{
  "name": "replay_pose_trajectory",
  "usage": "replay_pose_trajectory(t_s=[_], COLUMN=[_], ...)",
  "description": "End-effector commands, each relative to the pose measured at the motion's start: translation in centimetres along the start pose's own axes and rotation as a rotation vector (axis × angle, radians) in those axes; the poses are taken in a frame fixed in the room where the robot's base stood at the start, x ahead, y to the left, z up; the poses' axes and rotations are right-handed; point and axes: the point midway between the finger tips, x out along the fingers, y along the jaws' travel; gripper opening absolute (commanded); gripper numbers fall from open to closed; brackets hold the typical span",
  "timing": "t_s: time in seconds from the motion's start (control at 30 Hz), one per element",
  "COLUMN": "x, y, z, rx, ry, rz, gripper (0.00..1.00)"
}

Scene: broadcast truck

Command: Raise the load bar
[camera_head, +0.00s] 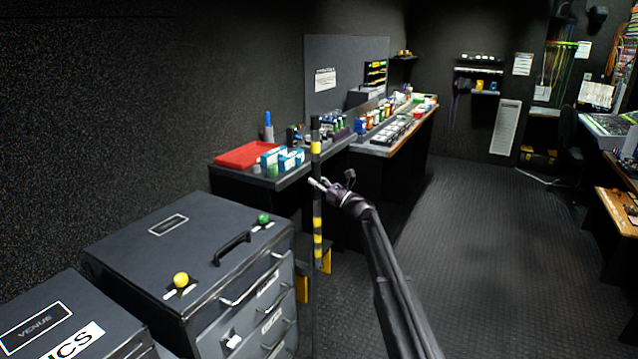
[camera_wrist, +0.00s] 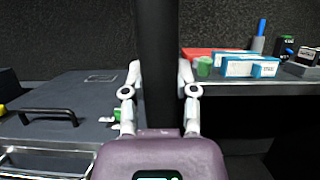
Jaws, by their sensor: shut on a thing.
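The load bar (camera_head: 317,220) is an upright dark pole with yellow bands. It stands between the grey case and the end of the counter. My gripper (camera_head: 322,186) reaches it from the right at about mid-height and is shut on it. In the wrist view the load bar (camera_wrist: 157,60) is a dark vertical post between the two pale fingers of my gripper (camera_wrist: 158,80), which press on its sides. The bar's top shows in the head view. Its foot is hard to make out beside the yellow parts near the floor.
A grey drawer case (camera_head: 190,255) with a black handle stands left of the bar. The counter (camera_head: 290,178) behind it carries a red tray (camera_head: 243,154) and blue-and-white boxes (camera_head: 285,160). Open dark floor (camera_head: 480,240) lies to the right.

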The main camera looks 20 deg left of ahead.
Motion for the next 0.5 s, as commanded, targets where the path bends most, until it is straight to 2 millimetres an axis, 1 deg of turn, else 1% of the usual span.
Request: replay_pose_trajectory(t_s=[0.03, 0.07, 0.1, 0.13, 0.17, 0.5], x=[0.07, 0.09, 0.12, 0.13, 0.14, 0.20], y=[0.15, 0.17, 0.19, 0.19, 0.20, 0.25], z=[0.04, 0.03, 0.02, 0.01, 0.00, -0.05], rx=[0.003, 0.003, 0.003, 0.003, 0.002, 0.002], ry=[-0.002, -0.003, -0.002, -0.002, -0.002, -0.001], rz=[0.002, 0.003, 0.003, 0.003, 0.003, 0.004], gripper=[0.41, 0.49, 0.61, 0.70, 0.73, 0.73])
